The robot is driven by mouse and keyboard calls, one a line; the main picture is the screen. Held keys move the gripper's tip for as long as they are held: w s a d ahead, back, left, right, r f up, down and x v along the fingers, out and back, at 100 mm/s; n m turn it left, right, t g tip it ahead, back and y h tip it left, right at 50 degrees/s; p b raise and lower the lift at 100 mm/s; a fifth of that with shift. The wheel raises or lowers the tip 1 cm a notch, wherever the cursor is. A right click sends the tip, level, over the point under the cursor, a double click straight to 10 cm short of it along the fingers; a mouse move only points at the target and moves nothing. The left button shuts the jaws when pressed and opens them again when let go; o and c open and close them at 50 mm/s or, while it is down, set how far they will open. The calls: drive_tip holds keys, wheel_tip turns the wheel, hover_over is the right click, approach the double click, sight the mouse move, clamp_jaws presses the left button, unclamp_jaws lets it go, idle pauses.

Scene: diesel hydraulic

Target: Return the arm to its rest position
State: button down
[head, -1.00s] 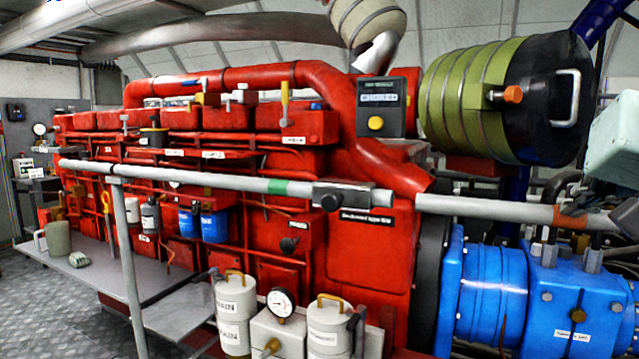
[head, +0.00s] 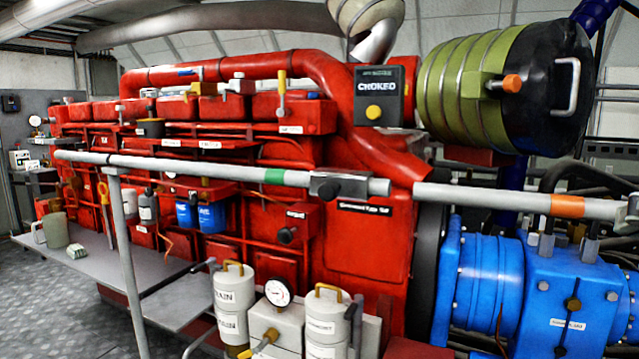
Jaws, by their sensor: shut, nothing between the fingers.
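Neither my gripper nor any part of my arm can be made out clearly in the head view. The space in front of the right end of the grey rail (head: 470,196) is clear, and the rail's orange band (head: 567,206) shows fully. The red diesel engine (head: 370,245) fills the middle of the view. The blue hydraulic unit (head: 490,285) stands at the lower right.
A green-and-black cylinder (head: 470,90) sits at upper right. A black box marked CHOKED (head: 385,97) stands beside it. White canisters (head: 325,320) and a gauge (head: 278,292) stand at front. A grey bench (head: 110,265) is at left, with open floor (head: 50,310) before it.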

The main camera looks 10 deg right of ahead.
drive_tip(key=w+a+f+n+g+y, duration=0.1)
drive_tip(key=w+a+f+n+y, duration=0.1)
drive_tip(key=w+a+f, duration=0.45)
drive_tip(key=w+a+f+n+g+y, duration=0.1)
drive_tip(key=w+a+f+n, duration=0.2)
drive_tip(key=f, duration=0.7)
drive_tip(key=s+a+f+n+g+y+p, duration=0.1)
drive_tip(key=a+f+n+g, duration=0.1)
drive_tip(key=a+f, duration=0.4)
drive_tip(key=a+f+n+g+y, duration=0.1)
drive_tip(key=a+f, duration=0.2)
drive_tip(key=f, duration=0.5)
wheel_tip(320, 180, up, 35)
drive_tip(key=p, duration=3.5)
drive_tip(key=shift+r, duration=0.2)
